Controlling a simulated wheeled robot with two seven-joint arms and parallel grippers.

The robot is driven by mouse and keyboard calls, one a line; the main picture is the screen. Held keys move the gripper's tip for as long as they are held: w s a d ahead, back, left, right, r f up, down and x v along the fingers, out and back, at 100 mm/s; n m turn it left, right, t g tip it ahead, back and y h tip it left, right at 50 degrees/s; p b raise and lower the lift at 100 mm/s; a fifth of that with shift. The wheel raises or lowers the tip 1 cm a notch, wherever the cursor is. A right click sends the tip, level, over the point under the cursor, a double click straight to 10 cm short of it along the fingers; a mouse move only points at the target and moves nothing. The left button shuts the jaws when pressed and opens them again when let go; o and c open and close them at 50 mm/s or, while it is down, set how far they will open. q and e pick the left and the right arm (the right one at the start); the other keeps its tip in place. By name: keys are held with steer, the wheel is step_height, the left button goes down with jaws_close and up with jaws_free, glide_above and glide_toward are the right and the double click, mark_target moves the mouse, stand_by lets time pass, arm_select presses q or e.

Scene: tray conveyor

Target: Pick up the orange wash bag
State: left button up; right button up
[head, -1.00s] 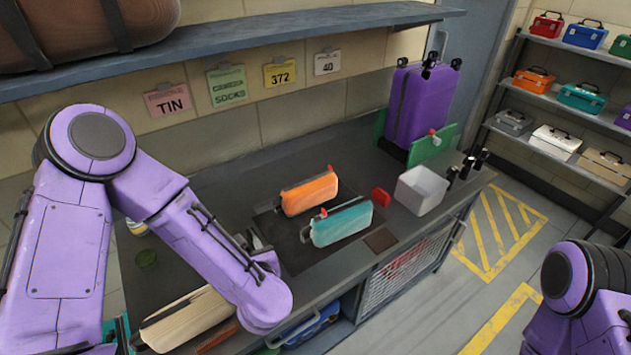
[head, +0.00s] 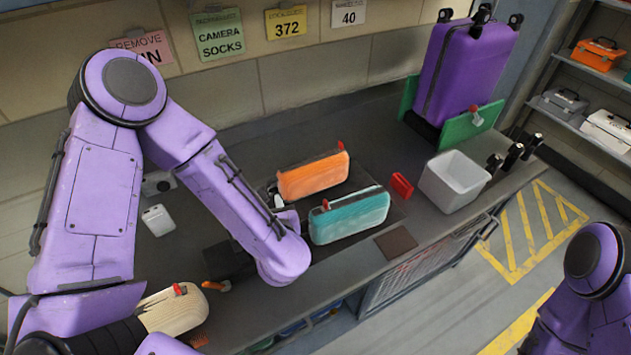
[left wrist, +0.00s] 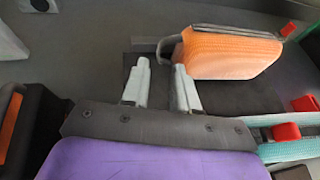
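The orange wash bag (head: 314,177) stands on a dark mat on the counter, behind the teal bag (head: 348,216). It has a red tab at its upper right corner. In the left wrist view the orange bag (left wrist: 228,54) is at upper right, with a grey loop handle at its left end. My left gripper (left wrist: 162,75) is open and empty, its two pale fingers pointing toward the area just left of that handle. In the head view my left forearm mostly hides the gripper, beside the bag's left end. My right gripper is out of view.
A white bin (head: 454,182) and purple suitcase (head: 466,68) stand to the right. A red item (head: 401,186) lies between the teal bag and bin. A cream bag (head: 172,309) is at the near left.

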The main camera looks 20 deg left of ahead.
mark_target(267, 191)
arm_select(q)
steer(key=p+x, duration=0.1)
steer(key=x, duration=0.4)
steer(key=f+p+x, duration=0.1)
steer(key=x, duration=0.4)
steer(key=shift+w+f, duration=0.1)
steer(key=shift+f, duration=0.05)
steer(key=shift+w+a+f, duration=0.15)
steer(key=shift+w+f, duration=0.05)
steer(key=shift+f, duration=0.05)
steer(key=shift+r, duration=0.1)
jaws_close()
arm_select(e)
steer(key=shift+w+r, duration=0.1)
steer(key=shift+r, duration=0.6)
